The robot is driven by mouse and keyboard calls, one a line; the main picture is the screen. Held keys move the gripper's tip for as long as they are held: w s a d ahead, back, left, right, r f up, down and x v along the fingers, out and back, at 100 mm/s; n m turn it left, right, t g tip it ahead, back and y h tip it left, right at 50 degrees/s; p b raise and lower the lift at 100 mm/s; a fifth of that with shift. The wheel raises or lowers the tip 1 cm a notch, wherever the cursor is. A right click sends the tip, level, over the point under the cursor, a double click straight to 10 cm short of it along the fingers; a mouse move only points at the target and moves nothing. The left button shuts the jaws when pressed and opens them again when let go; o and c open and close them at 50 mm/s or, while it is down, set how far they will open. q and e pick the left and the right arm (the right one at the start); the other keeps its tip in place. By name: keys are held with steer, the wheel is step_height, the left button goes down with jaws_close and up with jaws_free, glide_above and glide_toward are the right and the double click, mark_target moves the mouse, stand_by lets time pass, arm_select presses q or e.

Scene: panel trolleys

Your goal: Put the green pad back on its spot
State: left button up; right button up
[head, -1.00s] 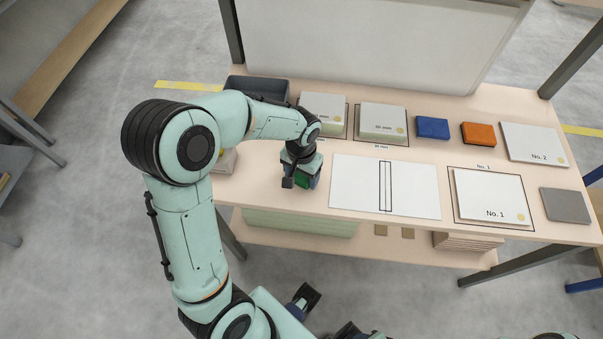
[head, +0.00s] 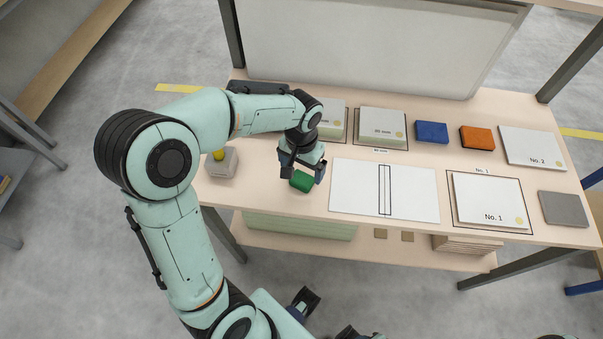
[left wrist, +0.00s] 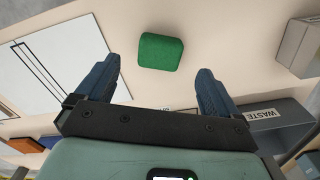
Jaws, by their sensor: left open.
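The green pad (head: 302,181) lies on the tabletop near its front edge, left of the white sheet with a narrow black outlined strip. My left gripper (head: 303,172) is open just above and behind the pad, with nothing between its fingers. In the left wrist view the pad (left wrist: 161,51) is whole and clear, beyond the tips of the open fingers (left wrist: 155,75). I see no marked outline around the pad. A blue pad (head: 432,131) and an orange pad (head: 477,137) lie farther right.
The white sheet (head: 350,187) lies right of the pad. A dark bin labelled WASTE (left wrist: 285,122) is behind. Panel stacks (head: 383,122) and panel No. 1 (head: 488,198) occupy the back and right.

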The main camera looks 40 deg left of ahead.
mark_target(301, 179)
arm_select(q)
step_height(301, 179, up, 6)
steer(key=shift+f+p, duration=0.1)
steer(key=shift+p, duration=0.2)
stand_by(0.5)
